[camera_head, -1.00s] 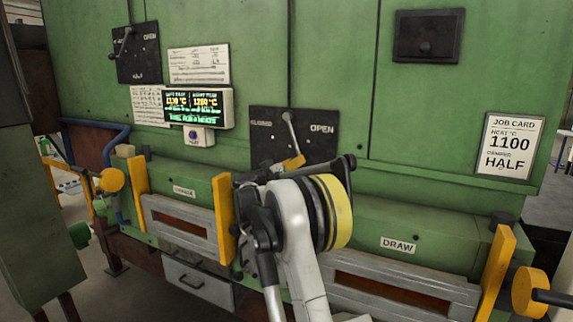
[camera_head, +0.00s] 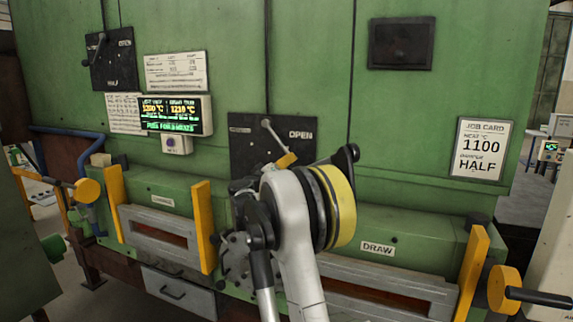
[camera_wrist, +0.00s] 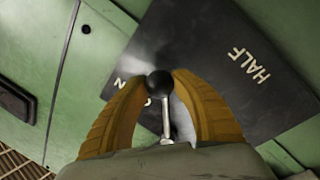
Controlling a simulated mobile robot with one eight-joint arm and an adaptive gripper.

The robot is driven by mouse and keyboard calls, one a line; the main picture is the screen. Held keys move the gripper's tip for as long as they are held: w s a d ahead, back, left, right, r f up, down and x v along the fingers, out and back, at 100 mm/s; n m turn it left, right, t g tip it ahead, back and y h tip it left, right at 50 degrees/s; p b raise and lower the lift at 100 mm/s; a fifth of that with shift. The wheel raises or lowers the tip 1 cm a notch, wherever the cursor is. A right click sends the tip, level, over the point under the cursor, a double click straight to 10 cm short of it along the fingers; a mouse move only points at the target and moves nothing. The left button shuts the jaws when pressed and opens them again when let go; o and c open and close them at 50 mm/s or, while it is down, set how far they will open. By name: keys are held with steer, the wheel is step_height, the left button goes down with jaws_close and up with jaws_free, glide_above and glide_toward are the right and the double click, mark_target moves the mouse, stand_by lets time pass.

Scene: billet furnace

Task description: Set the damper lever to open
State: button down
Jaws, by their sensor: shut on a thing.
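The damper lever (camera_head: 272,134) is a thin metal rod on a dark plate (camera_head: 242,150) on the green furnace front. The plate reads OPEN at its right; a lettering at its left is hard to read. The rod slants down and right from its pivot into my gripper (camera_head: 287,160). In the wrist view the lever's black ball knob (camera_wrist: 160,84) sits between the two yellow fingers of my gripper (camera_wrist: 160,92), which is shut on it. HALF shows on the plate in that view. My arm hides the plate's lower part in the head view.
A second lever plate (camera_head: 112,62) is at upper left, above a lit display (camera_head: 177,115). A job card (camera_head: 481,149) at right reads 1100 and HALF. Yellow posts (camera_head: 204,227) and the DRAW ledge (camera_head: 405,235) stick out below, close to my arm.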

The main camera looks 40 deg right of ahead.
steer(key=shift+r, duration=0.15)
steer(key=c, duration=1)
jaws_free()
steer(key=v, duration=1.2)
steer(key=shift+s+a, duration=0.1)
steer(key=s+a+f+n+y+b, duration=0.2)
steer(key=s+a+f+y, duration=0.4)
steer(key=s+a+f, duration=0.3)
steer(key=s+a+f+n+t+y+b, duration=0.1)
steer(key=s+a+f+y+b, duration=0.3)
steer(key=s+a+f, duration=0.5)
steer(key=s+a+f+n+t+y+b, duration=0.1)
steer(key=s+a+f+y, duration=0.7)
steer(key=a, duration=1.3)
steer(key=shift+s+f+n+y+b, duration=0.35)
steer(key=shift+s+n+b, duration=0.45)
steer(key=shift+s+b, duration=0.4)
